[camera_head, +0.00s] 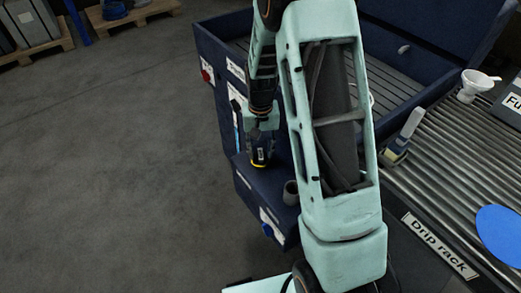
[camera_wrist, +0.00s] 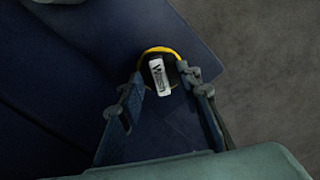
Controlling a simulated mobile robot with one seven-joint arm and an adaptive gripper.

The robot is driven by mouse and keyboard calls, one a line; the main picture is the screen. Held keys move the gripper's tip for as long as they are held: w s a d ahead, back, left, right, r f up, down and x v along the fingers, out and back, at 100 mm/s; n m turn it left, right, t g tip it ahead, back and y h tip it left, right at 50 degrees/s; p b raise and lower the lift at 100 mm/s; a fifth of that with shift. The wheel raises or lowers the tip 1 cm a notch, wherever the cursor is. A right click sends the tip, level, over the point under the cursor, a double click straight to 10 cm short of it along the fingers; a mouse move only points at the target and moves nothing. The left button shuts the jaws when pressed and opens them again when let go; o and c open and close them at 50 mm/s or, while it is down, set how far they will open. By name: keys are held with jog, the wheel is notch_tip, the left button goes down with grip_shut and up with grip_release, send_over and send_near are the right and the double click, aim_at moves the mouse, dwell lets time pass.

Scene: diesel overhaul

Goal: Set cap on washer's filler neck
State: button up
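The cap (camera_head: 261,155) is dark with a yellow rim and a white label. It shows between my fingers in the wrist view (camera_wrist: 159,77). My gripper (camera_head: 261,140) points down with a finger on each side of the cap and appears shut on it; the gripper also shows in the wrist view (camera_wrist: 163,82). The grey, round filler neck (camera_head: 290,192) stands on the washer's low blue ledge, to the right of the cap and nearer in the head view. The cap is apart from it. The blue washer (camera_head: 215,45) is partly hidden by my arm.
Pallets (camera_head: 130,14) stand at the far left. The floor (camera_head: 110,160) left of the washer is clear.

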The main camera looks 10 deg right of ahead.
notch_tip(320, 180, up, 12)
dwell(0.4)
